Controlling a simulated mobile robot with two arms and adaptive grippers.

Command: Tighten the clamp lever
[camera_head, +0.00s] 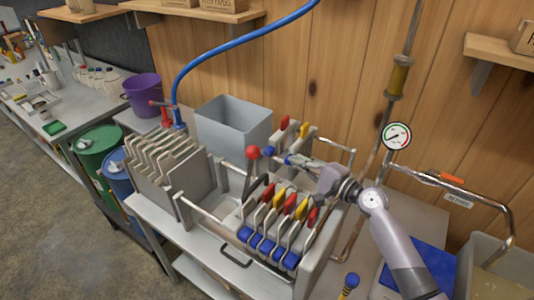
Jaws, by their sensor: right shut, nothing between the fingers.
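The clamp lever with a red ball knob (252,152) stands near the middle of the filter-press-like rig, its metal shaft running down below the ball. My right gripper (270,152) reaches in from the right, above the plates. Its fingers are shut with nothing between them. The fingertips are just to the right of the red ball; I cannot tell whether they touch it. My left gripper is not in view.
Upright plates with red, yellow and blue handles (283,215) stand below my right gripper. Pale plates (165,160) stand at left and a grey bin (233,125) behind. A pressure gauge (396,136) and pipes are at right. A blue hose (225,40) arches overhead.

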